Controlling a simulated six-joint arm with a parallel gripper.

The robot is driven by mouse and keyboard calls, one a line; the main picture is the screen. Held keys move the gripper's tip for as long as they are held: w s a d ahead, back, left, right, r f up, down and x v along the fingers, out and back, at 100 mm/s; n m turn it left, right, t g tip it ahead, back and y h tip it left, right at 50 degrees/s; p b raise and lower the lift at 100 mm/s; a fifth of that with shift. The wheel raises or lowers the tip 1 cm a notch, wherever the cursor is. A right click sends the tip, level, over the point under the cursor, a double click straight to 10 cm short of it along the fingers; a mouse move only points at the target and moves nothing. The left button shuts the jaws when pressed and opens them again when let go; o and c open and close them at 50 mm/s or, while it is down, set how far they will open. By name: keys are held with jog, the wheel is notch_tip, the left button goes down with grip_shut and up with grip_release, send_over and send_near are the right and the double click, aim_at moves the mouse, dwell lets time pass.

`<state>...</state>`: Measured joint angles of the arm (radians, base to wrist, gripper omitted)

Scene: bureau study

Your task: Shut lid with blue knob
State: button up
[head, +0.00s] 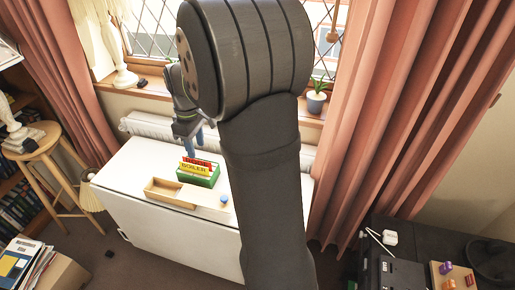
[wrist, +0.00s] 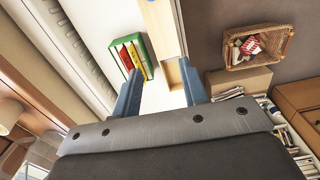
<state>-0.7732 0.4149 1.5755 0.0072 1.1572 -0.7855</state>
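A pale wooden box (head: 170,193) lies on the white cabinet top, its left compartment open. A pale lid (head: 207,208) extends to the right of the opening, with a blue knob (head: 224,200) near its right end. My gripper (head: 195,142) is above the cabinet, behind the box and apart from the knob. In the wrist view my gripper (wrist: 160,84) has its blue fingers wide apart, with nothing held.
A green box (head: 203,178) of red and yellow cards stands just behind the wooden box. The white cabinet top (head: 130,170) is clear to the left. A radiator (head: 150,124) and a potted plant (head: 316,101) are at the window. My arm hides the cabinet's right part.

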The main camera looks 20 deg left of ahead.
jog(key=d+f+m+g, duration=0.1)
jog(key=d+f, duration=0.1)
jog(key=d+f+m+g, duration=0.1)
jog(key=d+f+m, duration=0.1)
jog(key=w+d+f+m+g, duration=0.1)
jog(key=f+m, duration=0.1)
jog(key=shift+d+f, duration=0.3)
jog(key=shift+d, duration=0.1)
grip_shut()
jog(key=w+d+f+m+y, duration=0.1)
jog(key=d+f+m+y, duration=0.7)
jog(key=m, duration=0.6)
jog(key=w+d+f+m+y, duration=0.1)
jog(key=d+f+m+y, duration=0.5)
jog(key=d+m, duration=0.65)
jog(key=a, duration=0.5)
jog(key=s+a+f+m+y, duration=0.1)
jog(key=a, duration=0.4)
jog(key=s+a+f+m, duration=0.1)
jog(key=a, duration=0.4)
jog(key=shift+s+a+f, duration=0.1)
jog(key=shift+a+f, duration=0.05)
jog(key=shift+a, duration=0.05)
